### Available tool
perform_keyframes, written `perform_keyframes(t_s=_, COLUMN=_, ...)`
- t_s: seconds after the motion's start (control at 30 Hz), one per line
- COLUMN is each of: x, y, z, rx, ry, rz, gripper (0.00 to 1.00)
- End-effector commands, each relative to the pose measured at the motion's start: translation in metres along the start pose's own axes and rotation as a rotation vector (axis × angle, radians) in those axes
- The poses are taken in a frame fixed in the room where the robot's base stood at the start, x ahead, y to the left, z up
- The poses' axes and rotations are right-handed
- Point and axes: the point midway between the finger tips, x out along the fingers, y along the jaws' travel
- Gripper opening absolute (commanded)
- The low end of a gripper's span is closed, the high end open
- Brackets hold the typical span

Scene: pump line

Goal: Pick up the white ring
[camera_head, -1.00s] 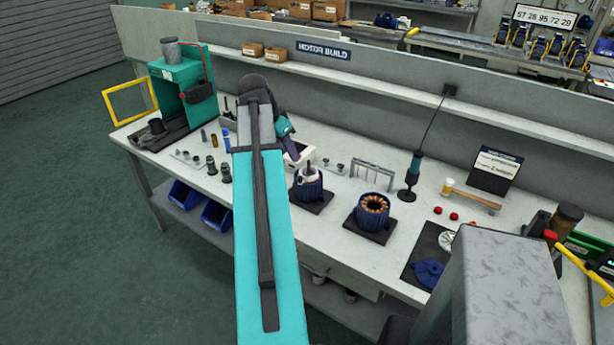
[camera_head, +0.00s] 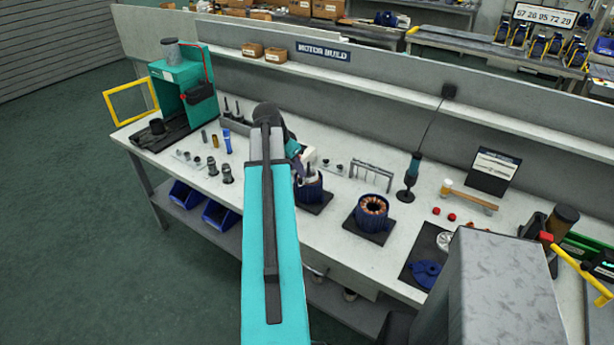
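My teal and grey arm reaches over the bench and hides part of it. My gripper (camera_head: 308,174) is at the arm's far end, close above the left blue motor housing (camera_head: 312,194). Its fingers are small and partly hidden, so I cannot tell whether they are open or hold anything. I cannot clearly make out a white ring. A pale round part (camera_head: 444,241), possibly ring-like, lies on the dark mat at the right, well apart from my gripper. A white object (camera_head: 310,155) shows just behind the gripper, partly covered.
A second blue housing with copper windings (camera_head: 373,207) stands right of the gripper. A teal press (camera_head: 183,85) and small dark cylinders (camera_head: 227,173) are at the left. An upright tool (camera_head: 412,172), red balls (camera_head: 451,217) and a mallet (camera_head: 470,196) are at the right.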

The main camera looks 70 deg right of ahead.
Motion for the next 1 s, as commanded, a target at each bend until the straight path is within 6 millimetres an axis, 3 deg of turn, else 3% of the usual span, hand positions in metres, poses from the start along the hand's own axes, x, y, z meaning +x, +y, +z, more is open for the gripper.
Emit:
perform_keyframes(t_s=0.57, x=0.005, y=0.000, z=0.000, rx=0.000, ry=0.000, rz=-0.001, gripper=0.35)
perform_keyframes(t_s=1.0, x=0.031, y=-0.003, z=0.004, rx=-0.001, ry=0.000, rz=0.000, gripper=0.35)
